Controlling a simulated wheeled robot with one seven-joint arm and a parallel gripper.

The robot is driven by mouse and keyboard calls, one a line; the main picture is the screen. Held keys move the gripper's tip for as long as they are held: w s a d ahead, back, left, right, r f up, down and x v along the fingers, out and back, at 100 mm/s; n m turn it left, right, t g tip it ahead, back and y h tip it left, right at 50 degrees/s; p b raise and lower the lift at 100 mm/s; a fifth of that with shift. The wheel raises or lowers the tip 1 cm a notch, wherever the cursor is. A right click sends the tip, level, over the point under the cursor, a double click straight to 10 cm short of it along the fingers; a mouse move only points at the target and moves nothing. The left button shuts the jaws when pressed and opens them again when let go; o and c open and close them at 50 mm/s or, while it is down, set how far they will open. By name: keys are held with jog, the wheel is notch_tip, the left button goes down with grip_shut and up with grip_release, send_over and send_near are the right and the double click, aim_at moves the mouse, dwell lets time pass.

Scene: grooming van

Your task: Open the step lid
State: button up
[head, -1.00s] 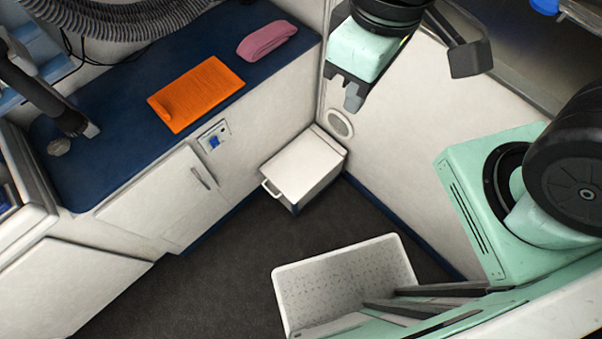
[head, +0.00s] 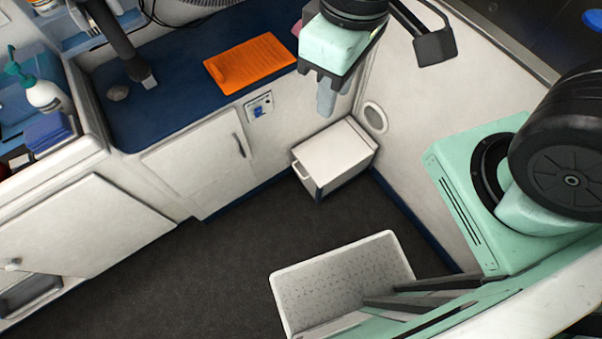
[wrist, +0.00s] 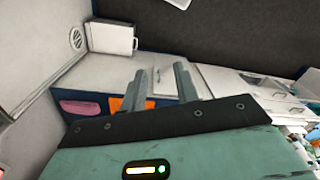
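The step is a white box (head: 336,155) in the corner where the cabinet meets the side wall, standing on the floor. Its flat top lid is down, with a pale handle (head: 301,172) on its left edge. In the wrist view the step (wrist: 111,38) shows at the upper left, with its handle (wrist: 135,43) on the right side. My gripper (head: 327,98) hangs in the air, above and apart from the step in the picture. In the wrist view its two grey fingers (wrist: 160,84) stand apart with nothing between them.
White cabinets with a blue top (head: 185,95) run along the left and hold an orange mat (head: 250,62). A bottle (head: 45,95) stands at the far left. The dark floor (head: 215,260) before the step is clear. A white tray (head: 285,290) sits at my front.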

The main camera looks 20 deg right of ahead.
jog(key=w+a+f+m+b, duration=0.1)
jog(key=w+f+b, duration=0.4)
jog(key=f+b, duration=0.45)
jog(key=w+f+m+h+b, duration=0.1)
jog(key=w+f+b, duration=0.3)
jog(key=f+b, duration=0.55)
jog(key=w+a+f+b, duration=0.1)
jog(key=w+f+b, duration=0.4)
jog(key=f, duration=0.8)
jog(key=m+h+b, duration=0.2)
jog(key=b, duration=2.1)
send_near(299, 173)
jog(key=shift+t, duration=0.3)
jog(key=b+x, duration=0.7)
jog(key=shift+s+d+f+b, duration=0.15)
jog(key=shift+s+f+b, duration=0.15)
jog(key=shift+b, duration=0.05)
grip_shut()
